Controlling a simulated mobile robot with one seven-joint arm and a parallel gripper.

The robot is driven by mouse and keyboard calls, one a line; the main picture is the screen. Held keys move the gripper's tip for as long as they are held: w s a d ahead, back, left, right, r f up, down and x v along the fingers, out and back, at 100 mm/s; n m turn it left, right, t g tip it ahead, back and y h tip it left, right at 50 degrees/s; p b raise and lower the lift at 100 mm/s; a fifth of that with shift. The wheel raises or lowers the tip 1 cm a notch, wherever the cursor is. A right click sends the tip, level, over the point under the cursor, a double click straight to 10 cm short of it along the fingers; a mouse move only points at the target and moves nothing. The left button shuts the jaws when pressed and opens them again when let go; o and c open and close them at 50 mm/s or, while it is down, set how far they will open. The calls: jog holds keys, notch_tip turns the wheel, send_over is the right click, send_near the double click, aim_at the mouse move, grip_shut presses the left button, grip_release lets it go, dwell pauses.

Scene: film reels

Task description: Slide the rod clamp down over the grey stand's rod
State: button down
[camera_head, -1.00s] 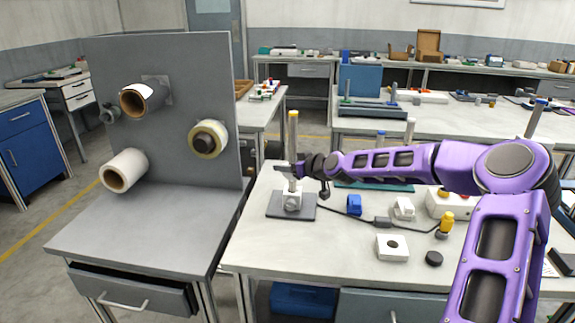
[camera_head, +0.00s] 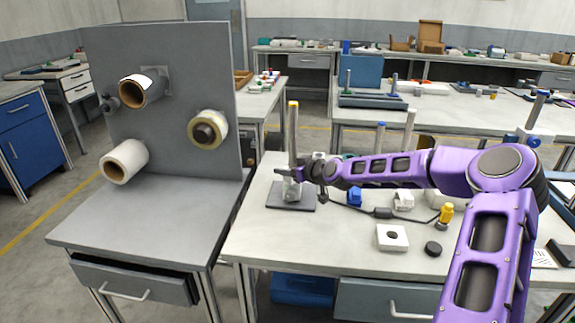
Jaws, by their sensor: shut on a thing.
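The grey stand has a flat dark-grey base (camera_head: 303,203) on the near table and an upright rod (camera_head: 293,135) with a yellow tip. The rod clamp (camera_head: 291,188), a small pale block, is low at the rod's foot and appears to be around it. My gripper (camera_head: 287,173) reaches in from the right and is shut on the clamp. The jaws partly hide the clamp and the lower rod. I cannot tell whether the clamp touches the base.
A dark upright panel with tape rolls (camera_head: 208,130) stands left on its own bench. On the near table are a blue block (camera_head: 354,197), a white block with a hole (camera_head: 392,237), a black disc (camera_head: 433,248) and a yellow-topped piece (camera_head: 446,214). A dark cable lies right of the stand.

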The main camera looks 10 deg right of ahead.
jog(key=shift+f, duration=0.35)
jog(key=shift+c, duration=0.8)
grip_release()
jog(key=shift+s, duration=0.1)
jog(key=p+v, duration=0.2)
jog(key=v, duration=1.5)
jog(key=shift+s+d, duration=0.1)
